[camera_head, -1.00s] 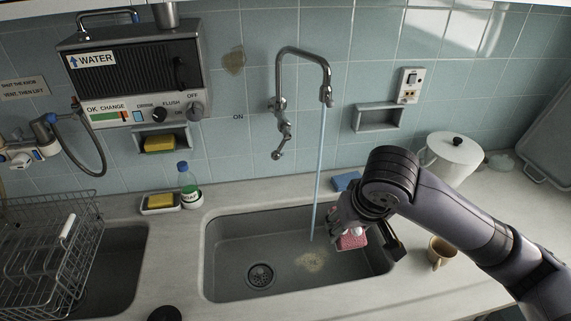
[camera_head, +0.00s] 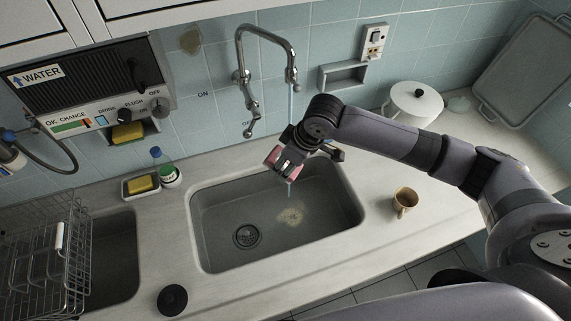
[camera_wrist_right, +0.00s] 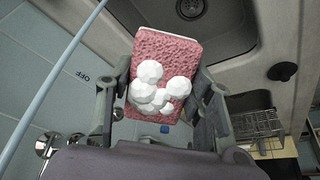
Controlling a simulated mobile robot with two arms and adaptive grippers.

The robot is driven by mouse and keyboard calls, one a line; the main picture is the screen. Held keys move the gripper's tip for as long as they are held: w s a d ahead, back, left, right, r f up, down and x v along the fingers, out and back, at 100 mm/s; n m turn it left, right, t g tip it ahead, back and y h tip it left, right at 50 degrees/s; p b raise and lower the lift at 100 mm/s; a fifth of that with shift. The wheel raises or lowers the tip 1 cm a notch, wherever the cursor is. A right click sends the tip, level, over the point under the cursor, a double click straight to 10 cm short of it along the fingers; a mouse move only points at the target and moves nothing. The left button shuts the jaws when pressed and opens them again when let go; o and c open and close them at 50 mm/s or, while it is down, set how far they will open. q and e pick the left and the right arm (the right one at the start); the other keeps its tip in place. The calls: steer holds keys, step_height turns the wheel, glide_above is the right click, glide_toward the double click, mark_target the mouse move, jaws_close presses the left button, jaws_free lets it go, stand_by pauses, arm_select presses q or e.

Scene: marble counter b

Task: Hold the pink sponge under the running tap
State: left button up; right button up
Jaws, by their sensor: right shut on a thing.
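The pink sponge (camera_head: 271,157) is held by my right gripper (camera_head: 285,161) above the back of the sink. In the right wrist view the sponge (camera_wrist_right: 180,52) sits between both fingers, with white foam lumps (camera_wrist_right: 160,90) on its face. The tap (camera_head: 292,72) is running. Its thin blue stream (camera_head: 291,101) drops toward my gripper in the head view and shows again below it. In the wrist view the stream (camera_wrist_right: 48,88) passes left of the gripper, with a gap to the sponge. My left gripper is not in view.
The sink (camera_head: 330,225) has a drain and a pale stain on its floor. A tan mug (camera_head: 404,201) stands right of it, and a white lidded pot (camera_head: 415,103) behind. A yellow sponge in a dish (camera_head: 141,185), a bottle (camera_head: 163,168) and a wire rack (camera_head: 45,255) are left.

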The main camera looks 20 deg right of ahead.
steer(key=shift+w+d+f, duration=0.15)
steer(key=shift+w+d, duration=0.15)
steer(key=shift+w, duration=0.35)
steer(key=shift+w+d+f, duration=0.15)
steer(key=shift+w+d, duration=0.1)
steer(key=shift+w, duration=0.35)
arm_select(q)
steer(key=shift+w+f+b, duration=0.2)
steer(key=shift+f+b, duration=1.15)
steer(key=shift+b, duration=0.05)
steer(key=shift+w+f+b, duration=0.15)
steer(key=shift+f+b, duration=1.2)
arm_select(e)
steer(key=w+d+f, duration=0.1)
steer(key=w+d, duration=0.2)
steer(key=w, duration=0.5)
steer(key=shift+w+d+f, duration=0.3)
steer(key=shift+f, duration=0.1)
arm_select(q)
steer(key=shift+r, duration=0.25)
arm_select(e)
steer(key=shift+d, duration=0.15)
arm_select(q)
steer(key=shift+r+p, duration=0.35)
steer(key=shift+p, duration=0.25)
arm_select(e)
steer(key=shift+s+d, duration=0.25)
steer(key=shift+d, duration=0.2)
steer(key=shift+a, duration=0.15)
